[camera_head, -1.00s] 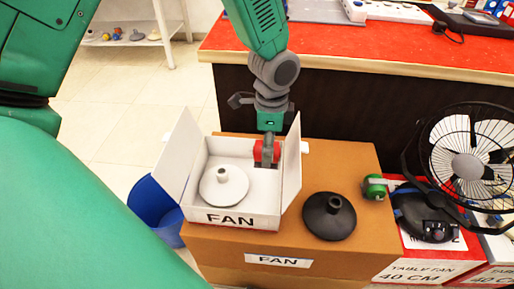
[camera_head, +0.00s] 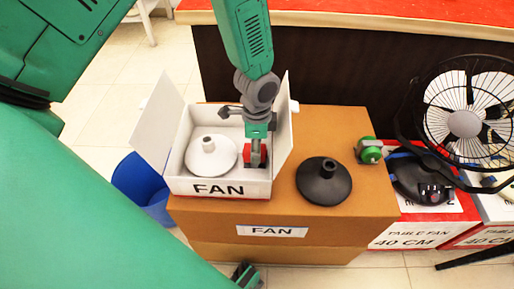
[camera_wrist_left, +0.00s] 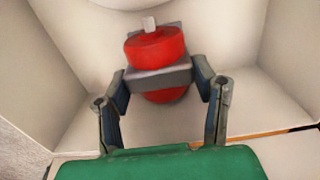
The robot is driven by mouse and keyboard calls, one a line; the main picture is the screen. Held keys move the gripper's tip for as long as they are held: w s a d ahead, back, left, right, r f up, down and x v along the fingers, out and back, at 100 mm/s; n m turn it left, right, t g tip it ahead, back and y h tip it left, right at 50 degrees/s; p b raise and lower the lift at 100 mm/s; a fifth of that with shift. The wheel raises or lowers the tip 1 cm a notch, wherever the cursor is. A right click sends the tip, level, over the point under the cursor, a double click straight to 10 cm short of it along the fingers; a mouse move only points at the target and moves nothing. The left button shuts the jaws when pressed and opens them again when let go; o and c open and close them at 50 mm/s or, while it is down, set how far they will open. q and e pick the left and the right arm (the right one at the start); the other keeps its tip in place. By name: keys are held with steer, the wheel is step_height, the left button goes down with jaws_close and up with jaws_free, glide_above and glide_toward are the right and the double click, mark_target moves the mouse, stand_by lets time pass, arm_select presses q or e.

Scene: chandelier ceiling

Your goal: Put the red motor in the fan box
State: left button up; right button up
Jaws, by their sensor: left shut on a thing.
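The red motor (camera_head: 256,153) is inside the right part of the open white fan box (camera_head: 190,187), near its right wall. My left gripper (camera_head: 256,155) reaches down from above and is shut on the motor. In the left wrist view the red motor (camera_wrist_left: 155,48), with a grey band and pale shaft, sits between the fingers of my left gripper (camera_wrist_left: 160,85), with white box walls around. I cannot tell whether it touches the box floor.
A white round base (camera_head: 211,158) lies in the box's left part. A black base (camera_head: 324,182) and a green motor (camera_head: 369,151) are on the brown carton (camera_head: 340,232). A fan (camera_head: 466,122) stands right, a blue bin (camera_head: 145,190) left. The red-topped counter (camera_head: 350,8) is behind.

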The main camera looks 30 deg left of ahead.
arm_select(q)
steer(key=shift+r, duration=0.1)
steer(key=o, duration=1.7)
step_height(320, 180, up, 12)
steer(key=p, duration=0.4)
steer(key=shift+p, duration=0.35)
